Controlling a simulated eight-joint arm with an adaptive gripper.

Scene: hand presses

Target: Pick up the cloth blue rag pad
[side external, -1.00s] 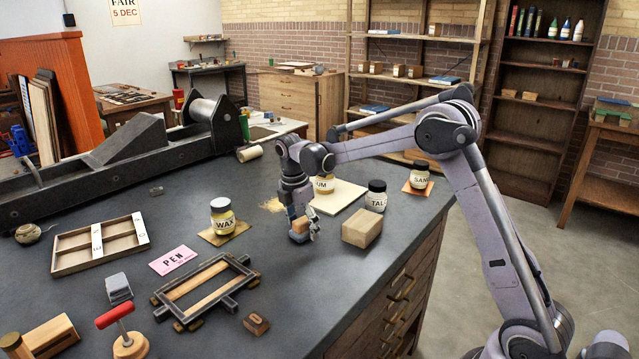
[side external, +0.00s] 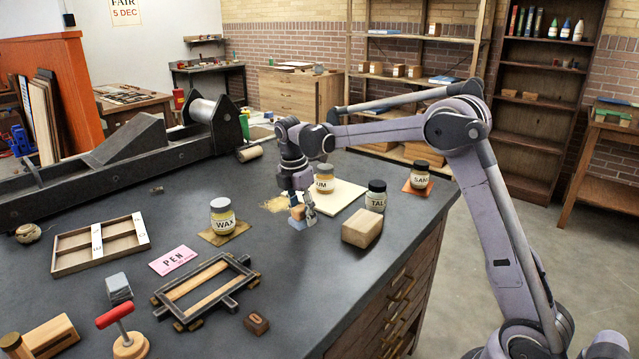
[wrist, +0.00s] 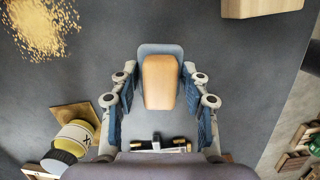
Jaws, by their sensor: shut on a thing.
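The blue rag pad (wrist: 160,49) has a blue-grey cloth base under a rounded wooden block (wrist: 160,82). In the wrist view it lies between the two fingers of my gripper (wrist: 160,76), which is shut on it. In the side view my gripper (side external: 301,205) points down over the bench, with the blue pad (side external: 304,222) at its fingertips. The pad appears held just above the dark bench top; the gap beneath is hard to see.
A wooden block (side external: 362,228) stands close on the right, with a TALC-like jar (side external: 375,196) behind it. A WAX jar (side external: 222,217) stands left and another jar (side external: 324,178) on a pale board (side external: 341,194) behind. Sawdust (wrist: 38,28) lies nearby.

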